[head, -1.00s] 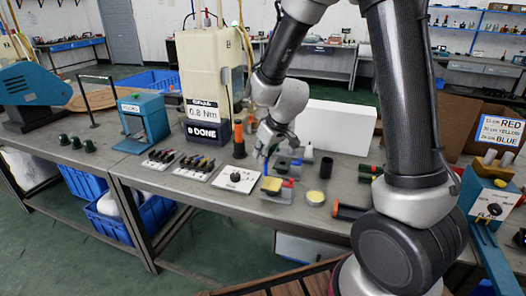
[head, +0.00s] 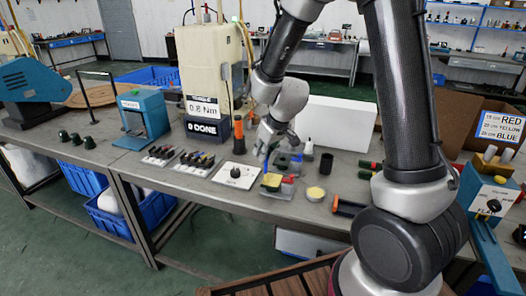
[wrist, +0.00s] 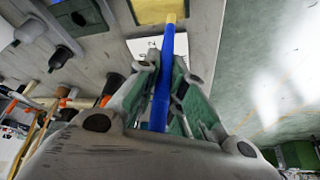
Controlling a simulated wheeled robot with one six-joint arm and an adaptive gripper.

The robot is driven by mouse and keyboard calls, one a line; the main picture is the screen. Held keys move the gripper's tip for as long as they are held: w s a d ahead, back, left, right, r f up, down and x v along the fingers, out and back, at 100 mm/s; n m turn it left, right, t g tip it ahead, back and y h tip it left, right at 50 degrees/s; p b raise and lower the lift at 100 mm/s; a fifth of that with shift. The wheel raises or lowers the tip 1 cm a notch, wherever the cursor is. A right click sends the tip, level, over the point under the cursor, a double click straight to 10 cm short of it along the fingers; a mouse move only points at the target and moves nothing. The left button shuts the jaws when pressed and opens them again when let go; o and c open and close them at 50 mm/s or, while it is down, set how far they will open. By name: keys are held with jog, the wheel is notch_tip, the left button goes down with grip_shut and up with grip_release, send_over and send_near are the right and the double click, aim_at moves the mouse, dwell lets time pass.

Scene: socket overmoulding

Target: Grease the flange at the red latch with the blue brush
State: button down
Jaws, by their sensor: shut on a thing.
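My gripper (head: 266,152) is shut on the blue brush, above the fixtures at the middle of the bench. In the wrist view the blue brush (wrist: 165,75) stands between the fingers of my gripper (wrist: 165,90). Its pale tip (wrist: 170,18) overlaps the edge of a yellow block (wrist: 150,10); I cannot tell whether they touch. In the head view the yellow block (head: 271,181) sits on a grey fixture, with a small red part (head: 288,181), probably the red latch, to its right. The flange cannot be made out clearly. A round tin with pale yellow content (head: 315,194) is to the right.
A white plate with a black knob (head: 236,174) lies left of the fixtures. A black cup (head: 326,163) and a white block (head: 335,126) stand behind. An orange-handled tool (head: 348,207) lies near the front edge. My arm covers part of the right side.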

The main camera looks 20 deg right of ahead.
jog(key=shift+f, duration=0.1)
jog(key=shift+w+d, duration=0.25)
jog(key=shift+w, duration=0.05)
jog(key=shift+s+a, duration=0.1)
jog(key=shift+s+a, duration=0.4)
jog(key=shift+s, duration=0.15)
jog(key=shift+w+d, duration=0.1)
jog(key=shift+w+d, duration=0.4)
jog(key=shift+w, duration=0.15)
jog(key=shift+s+a, duration=0.5)
jog(key=shift+s, duration=0.2)
